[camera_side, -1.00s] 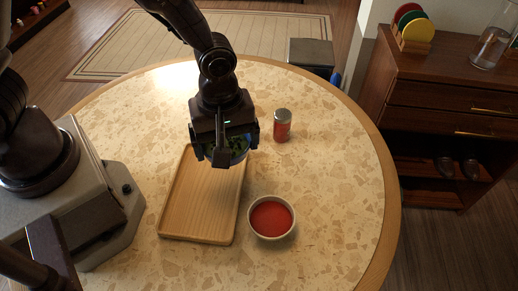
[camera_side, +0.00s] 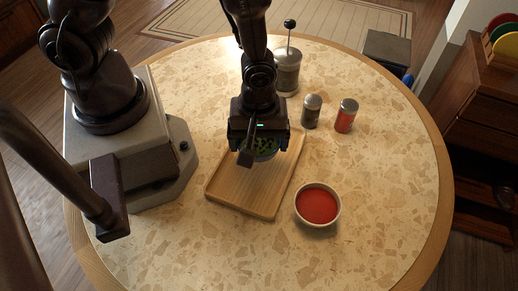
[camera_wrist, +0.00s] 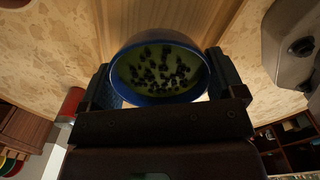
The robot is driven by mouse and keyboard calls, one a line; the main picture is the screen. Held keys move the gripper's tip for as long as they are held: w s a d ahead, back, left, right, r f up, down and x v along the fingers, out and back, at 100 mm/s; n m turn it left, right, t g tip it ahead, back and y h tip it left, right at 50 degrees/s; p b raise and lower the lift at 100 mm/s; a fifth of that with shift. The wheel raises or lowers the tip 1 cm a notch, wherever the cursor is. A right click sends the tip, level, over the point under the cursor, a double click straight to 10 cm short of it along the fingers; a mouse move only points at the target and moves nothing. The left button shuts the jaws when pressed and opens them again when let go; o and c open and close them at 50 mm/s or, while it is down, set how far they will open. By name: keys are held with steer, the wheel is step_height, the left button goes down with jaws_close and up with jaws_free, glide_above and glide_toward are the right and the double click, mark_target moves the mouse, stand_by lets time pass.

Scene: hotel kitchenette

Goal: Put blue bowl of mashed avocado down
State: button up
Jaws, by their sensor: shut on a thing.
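My gripper (camera_side: 258,140) is shut on the blue bowl of mashed avocado (camera_side: 266,152) at the far end of the wooden tray (camera_side: 240,190). In the side view the gripper hides much of the bowl. In the wrist view the bowl (camera_wrist: 160,97) sits between the two fingers of my gripper (camera_wrist: 162,85). Its green filling has dark bits on top and stays inside the rim. Part of the tray (camera_wrist: 165,14) shows behind the bowl there. I cannot tell whether the bowl's base touches the tray.
A white bowl of red sauce (camera_side: 318,205) stands just right of the tray. A dark shaker (camera_side: 312,112), a red shaker (camera_side: 346,116) and a lidded press jar (camera_side: 287,72) stand behind. The near end of the tray and the front right of the table are clear.

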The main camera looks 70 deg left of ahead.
mark_target(259, 143)
steer(key=shift+f, duration=1.85)
steer(key=shift+f, duration=0.1)
steer(key=o, duration=0.8)
